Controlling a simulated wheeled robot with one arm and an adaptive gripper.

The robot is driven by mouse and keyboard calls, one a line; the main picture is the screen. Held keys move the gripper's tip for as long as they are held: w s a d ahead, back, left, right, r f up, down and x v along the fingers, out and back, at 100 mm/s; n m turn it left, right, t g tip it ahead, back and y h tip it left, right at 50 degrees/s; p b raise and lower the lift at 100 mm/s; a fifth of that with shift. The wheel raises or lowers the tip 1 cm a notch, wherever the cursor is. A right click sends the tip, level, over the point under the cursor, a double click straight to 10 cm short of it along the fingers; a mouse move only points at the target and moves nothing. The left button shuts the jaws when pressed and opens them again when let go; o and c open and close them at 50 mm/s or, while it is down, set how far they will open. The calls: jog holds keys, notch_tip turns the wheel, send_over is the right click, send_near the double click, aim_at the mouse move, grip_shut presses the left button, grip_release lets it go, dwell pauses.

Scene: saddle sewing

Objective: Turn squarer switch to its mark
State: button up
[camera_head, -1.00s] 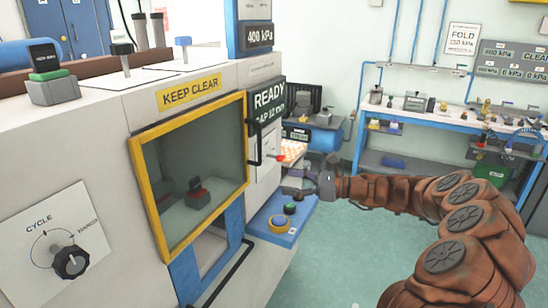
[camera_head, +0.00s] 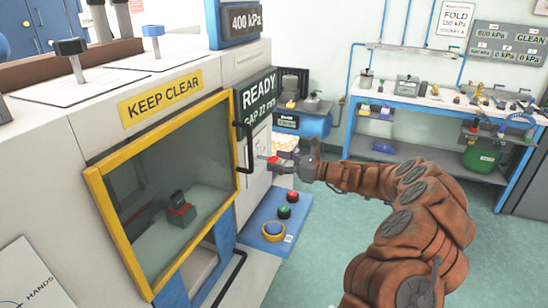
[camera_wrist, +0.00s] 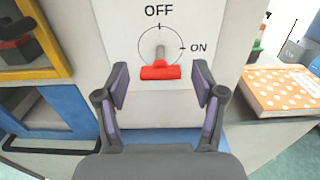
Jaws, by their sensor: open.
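A switch with a red crossbar handle (camera_wrist: 160,72) on a grey stem sits on a white panel. A ring around it has marks labelled OFF at the top and ON at the right. In the head view the red handle (camera_head: 273,160) shows small on the machine's side, just right of the door's dark handle. My gripper (camera_wrist: 160,85) is open in the wrist view, with one finger on each side of the red handle and visible gaps to both. In the head view my gripper (camera_head: 287,165) is right at the switch, and its fingers are hard to make out.
A yellow-framed window door (camera_head: 165,170) with a dark bar handle (camera_head: 246,148) is left of the switch. A blue ledge with push buttons (camera_head: 274,229) is below. An orange dotted stack (camera_wrist: 283,90) lies to the right. Green floor at right is open.

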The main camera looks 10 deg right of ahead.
jog(key=shift+x, duration=0.8)
jog(key=c, duration=1.2)
